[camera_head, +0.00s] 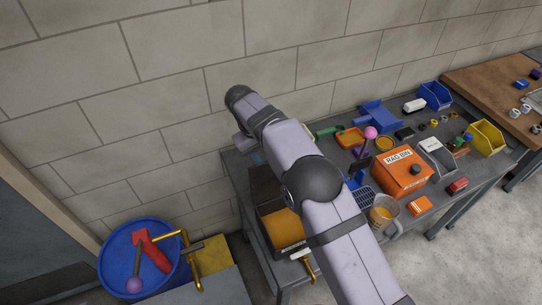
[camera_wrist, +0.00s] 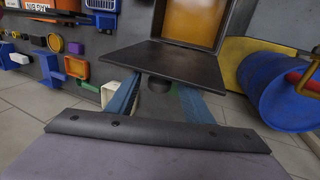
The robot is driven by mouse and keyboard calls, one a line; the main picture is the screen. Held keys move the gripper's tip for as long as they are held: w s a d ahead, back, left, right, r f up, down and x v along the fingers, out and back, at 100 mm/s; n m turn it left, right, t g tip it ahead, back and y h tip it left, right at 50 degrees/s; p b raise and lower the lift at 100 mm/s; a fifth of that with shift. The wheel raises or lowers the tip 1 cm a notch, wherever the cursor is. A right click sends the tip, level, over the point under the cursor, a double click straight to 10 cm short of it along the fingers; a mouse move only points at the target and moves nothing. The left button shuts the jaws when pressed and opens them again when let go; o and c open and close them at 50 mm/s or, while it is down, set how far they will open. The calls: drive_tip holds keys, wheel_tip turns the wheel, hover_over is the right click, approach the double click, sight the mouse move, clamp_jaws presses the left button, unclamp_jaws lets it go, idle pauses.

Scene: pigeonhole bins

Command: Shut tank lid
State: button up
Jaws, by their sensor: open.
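The tank (camera_head: 280,228) stands at the left end of the grey workbench, with an orange-yellow interior that also shows in the wrist view (camera_wrist: 190,22). Its dark flat lid (camera_head: 265,187) stands raised at the back of the tank, so the tank is open. In the wrist view the lid (camera_wrist: 165,62) crosses the middle, with a short dark knob (camera_wrist: 158,84) on the side toward me. My gripper (camera_wrist: 158,101) is open, its blue fingers on either side of the knob. I cannot tell whether they touch it. My arm hides part of the tank in the head view.
An orange rag bin (camera_head: 402,180), a beaker (camera_head: 382,213) and a pink-knobbed lever (camera_head: 369,134) stand on the bench right of my arm. A blue drum (camera_head: 113,255) with a red-handled valve stands at the lower left. A block wall (camera_head: 180,110) runs close behind.

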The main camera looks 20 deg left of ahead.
clamp_jaws()
